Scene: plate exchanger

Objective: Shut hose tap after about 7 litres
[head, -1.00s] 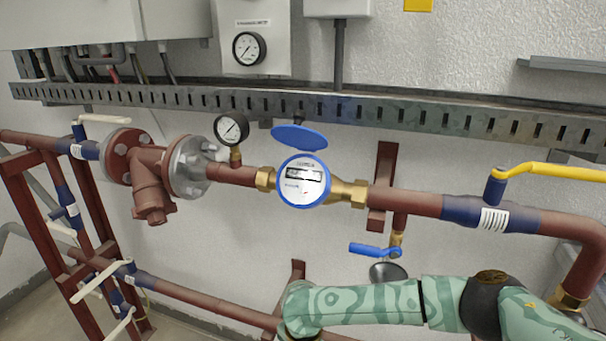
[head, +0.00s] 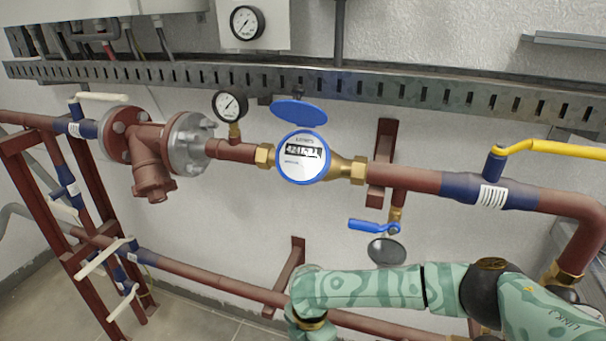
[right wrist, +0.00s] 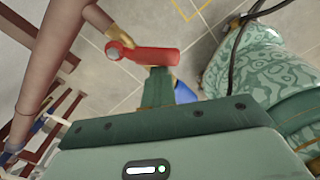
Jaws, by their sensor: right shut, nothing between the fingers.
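The water meter (head: 302,160) has a white face, a blue rim and its blue lid raised. Its digits are too small to read surely. In the right wrist view a red tap lever (right wrist: 150,55) sits on a brass fitting (right wrist: 120,35) beside a brown-red pipe. My right gripper (right wrist: 158,80) is shut and empty, its tip at the red lever; I cannot tell whether they touch. In the head view only my right arm shows at the lower right, and its gripper is hidden. No hose or water is clearly visible. My left gripper is out of view.
A tap with a blue lever (head: 368,226) hangs below the main pipe (head: 410,179), above a round grey disc (head: 386,251). A yellow lever (head: 545,148) stands on the pipe at right. A lower pipe (head: 210,278) runs behind my arm. Red frame posts stand at left.

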